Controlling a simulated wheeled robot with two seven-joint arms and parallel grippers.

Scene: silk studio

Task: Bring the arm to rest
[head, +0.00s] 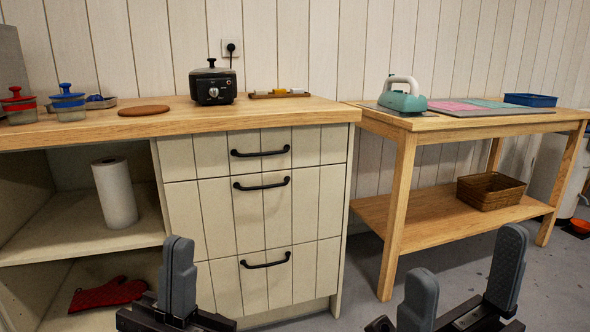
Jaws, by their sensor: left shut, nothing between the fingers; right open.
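My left gripper (178,278) is at the bottom of the head view, in front of the cabinet's left part. Its grey fingers are together, with nothing between them. My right gripper (462,288) is at the bottom right, in front of the floor and the wooden table. Its two grey fingers stand wide apart and the gap between them is empty. Both grippers appear clear of the furniture. The arms behind the grippers are mostly out of the picture.
A wooden counter (260,110) holds a black cooker (212,84) and lidded jars (67,103). Below are drawers (262,222), a paper roll (115,192) and a red mitt (108,294). A table (450,122) at right bears an iron (402,98); a basket (490,191) sits on its shelf.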

